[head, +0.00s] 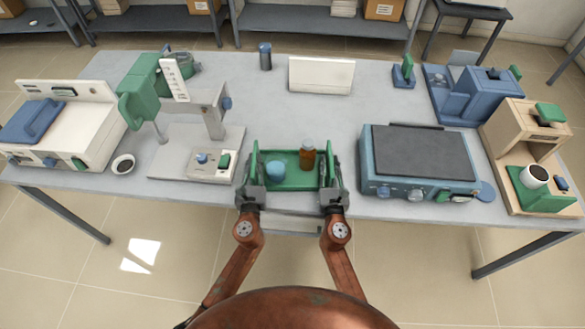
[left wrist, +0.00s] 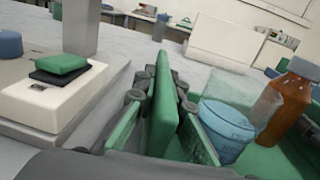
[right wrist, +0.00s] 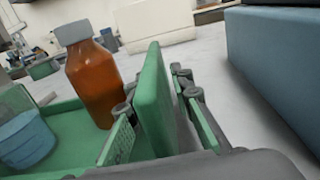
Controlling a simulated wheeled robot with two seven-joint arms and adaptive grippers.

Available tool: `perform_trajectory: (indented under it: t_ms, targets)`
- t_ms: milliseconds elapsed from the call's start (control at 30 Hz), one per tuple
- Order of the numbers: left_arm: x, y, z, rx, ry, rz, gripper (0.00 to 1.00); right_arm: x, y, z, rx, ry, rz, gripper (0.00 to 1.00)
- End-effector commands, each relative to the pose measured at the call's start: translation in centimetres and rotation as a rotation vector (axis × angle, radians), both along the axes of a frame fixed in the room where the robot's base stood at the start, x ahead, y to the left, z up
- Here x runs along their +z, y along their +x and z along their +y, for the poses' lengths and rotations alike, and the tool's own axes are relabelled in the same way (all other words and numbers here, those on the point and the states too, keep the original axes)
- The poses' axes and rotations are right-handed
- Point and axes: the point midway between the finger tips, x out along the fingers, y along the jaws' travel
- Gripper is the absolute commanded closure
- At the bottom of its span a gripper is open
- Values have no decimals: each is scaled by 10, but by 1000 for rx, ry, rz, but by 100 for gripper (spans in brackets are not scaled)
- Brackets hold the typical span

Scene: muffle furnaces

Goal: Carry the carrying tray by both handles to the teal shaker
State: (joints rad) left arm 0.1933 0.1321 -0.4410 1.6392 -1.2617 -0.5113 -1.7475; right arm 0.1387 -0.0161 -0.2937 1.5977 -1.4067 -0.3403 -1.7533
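The green carrying tray (head: 292,183) is at the table's front edge. On it are a beaker of blue liquid (head: 275,171) at left and an upright amber bottle (head: 307,155) with a grey-blue cap at right. My left gripper (head: 251,185) is at the left handle (left wrist: 160,105); its fingers stand either side of the handle with visible gaps. My right gripper (head: 335,185) straddles the right handle (right wrist: 152,100) in the same way, open. The teal shaker (head: 370,181) with a dark grey top stands right of the tray, a short gap away.
A white box (head: 320,75) stands behind, with clear table between. A wooden-framed device (head: 520,150) and a blue device (head: 468,95) stand right of the shaker. A white furnace (head: 85,130) is far left.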

Motion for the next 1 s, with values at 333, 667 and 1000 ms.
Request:
perform_trajectory:
  t_ms: [333,667,1000]
  targets:
    - [0,0,0,0,0,0,100,0,0,0,0,0,0,100]
    - [0,0,0,0,0,0,100,0,0,0,-1,0,0,100]
    - [6,0,0,0,0,-5,100,6,0,0,-1,0,-4,100]
